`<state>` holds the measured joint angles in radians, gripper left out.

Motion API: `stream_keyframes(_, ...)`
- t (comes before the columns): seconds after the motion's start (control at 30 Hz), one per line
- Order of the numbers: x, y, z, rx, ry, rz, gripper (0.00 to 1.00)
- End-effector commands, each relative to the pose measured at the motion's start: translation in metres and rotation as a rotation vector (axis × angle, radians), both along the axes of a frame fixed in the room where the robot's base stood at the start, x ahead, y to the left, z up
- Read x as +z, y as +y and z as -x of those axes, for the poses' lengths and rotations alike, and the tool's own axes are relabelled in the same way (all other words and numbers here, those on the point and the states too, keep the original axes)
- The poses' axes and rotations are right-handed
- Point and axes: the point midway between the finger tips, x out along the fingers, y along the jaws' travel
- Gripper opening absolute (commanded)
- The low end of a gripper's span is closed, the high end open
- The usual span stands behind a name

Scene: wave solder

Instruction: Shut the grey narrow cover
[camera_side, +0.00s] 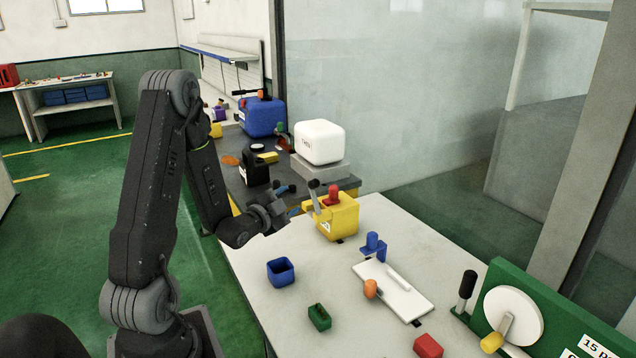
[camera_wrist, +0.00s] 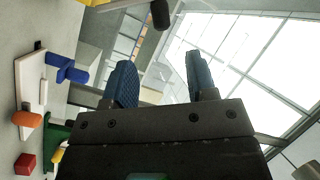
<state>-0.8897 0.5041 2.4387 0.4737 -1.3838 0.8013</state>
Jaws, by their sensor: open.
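A narrow grey upright piece (camera_side: 316,200) with a dark round knob stands at the left side of the yellow box (camera_side: 340,218) in the side view. It looks like the grey cover standing raised, but it is small and I cannot be sure. In the wrist view a dark knob (camera_wrist: 160,14) shows at the top, beyond the fingers. My gripper (camera_side: 298,200) is open and empty, with blue fingers, just left of the upright piece. I cannot tell whether they touch. The open fingers also show in the wrist view (camera_wrist: 160,65).
A red knob (camera_side: 333,194) tops the yellow box. A white box (camera_side: 320,142) stands behind it. A blue open cup (camera_side: 281,272), a green block (camera_side: 319,317), a white board (camera_side: 407,300) with an orange knob, and a red block (camera_side: 428,346) lie nearer. Bare table separates them.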

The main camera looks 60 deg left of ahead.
Motion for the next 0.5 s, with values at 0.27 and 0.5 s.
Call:
stream_keyframes(0.27,0.0,0.012,-0.025,-0.003,-0.01,-0.009,0.52)
stream_keyframes(0.5,0.0,0.032,-0.071,-0.003,-0.009,-0.007,0.52)
